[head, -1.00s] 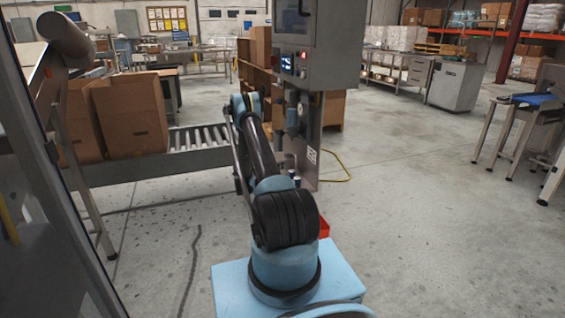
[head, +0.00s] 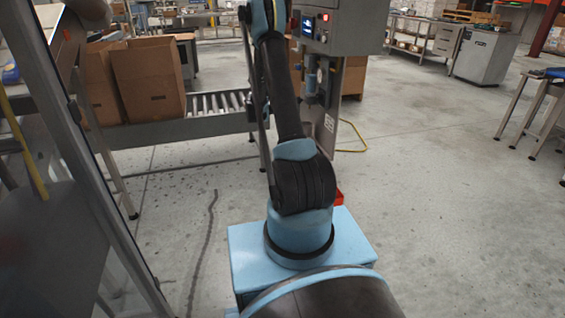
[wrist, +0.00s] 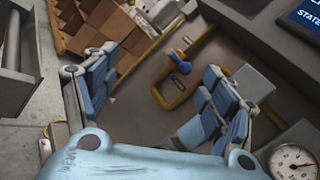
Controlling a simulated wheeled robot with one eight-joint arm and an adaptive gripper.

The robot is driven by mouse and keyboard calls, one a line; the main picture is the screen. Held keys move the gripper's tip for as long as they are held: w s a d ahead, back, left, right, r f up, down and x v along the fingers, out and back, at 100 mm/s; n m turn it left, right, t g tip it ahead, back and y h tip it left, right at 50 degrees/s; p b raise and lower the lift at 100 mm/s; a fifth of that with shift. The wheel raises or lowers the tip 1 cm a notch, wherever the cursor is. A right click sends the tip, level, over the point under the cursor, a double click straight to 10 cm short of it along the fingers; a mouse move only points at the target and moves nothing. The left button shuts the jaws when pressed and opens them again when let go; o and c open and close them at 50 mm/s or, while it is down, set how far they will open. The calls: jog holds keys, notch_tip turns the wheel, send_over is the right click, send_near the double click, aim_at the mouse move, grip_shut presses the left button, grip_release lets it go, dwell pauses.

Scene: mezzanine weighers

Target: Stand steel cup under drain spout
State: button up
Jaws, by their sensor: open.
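I cannot make out the steel cup in either view. My gripper (wrist: 160,78) shows in the wrist view with its blue-padded fingers spread apart and nothing between them. Beyond the fingers is a grey panel with a bent brass-coloured pipe (wrist: 163,103) and a blue knob (wrist: 181,65). I cannot tell whether this pipe is the drain spout. In the head view the arm runs up past the top edge, so the gripper is out of sight there. The grey machine cabinet (head: 345,30) stands just behind the arm, with pipework (head: 311,82) below it, partly hidden.
A round gauge (wrist: 295,163) is close at the right of the gripper. A roller conveyor (head: 200,125) with cardboard boxes (head: 148,82) stands left. A glazed frame (head: 95,165) is near at left. A yellow hose (head: 352,149) lies on the floor.

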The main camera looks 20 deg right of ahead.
jog(key=s+a+r+n+t+y, duration=0.1)
jog(key=s+a+r+n+y, duration=0.55)
jog(key=r+n, duration=0.2)
jog(key=s+a+r+n+y, duration=0.55)
jog(key=a+r+n, duration=0.25)
jog(key=n, duration=0.2)
jog(key=s+a+f+n+g+y, duration=0.1)
jog(key=s+a+n+g+y, duration=0.2)
jog(key=s, duration=0.6)
jog(key=s+a+f+n+g, duration=0.2)
jog(key=s+n, duration=0.3)
jog(key=s, duration=0.3)
jog(key=s+d+f+n+g+h, duration=0.1)
jog(key=s+f, duration=0.5)
jog(key=s, duration=0.7)
jog(key=s+d+f+n+g+h, duration=0.1)
jog(key=s+d+f+n+g, duration=0.2)
jog(key=s, duration=1.1)
jog(key=s+d+f+n+g+h, duration=0.1)
jog(key=s+d+f+n+g, duration=0.2)
jog(key=s+f+n+g, duration=0.3)
jog(key=s+f, duration=0.3)
jog(key=s, duration=0.4)
jog(key=shift+s+f, duration=0.15)
jog(key=shift+s, duration=0.25)
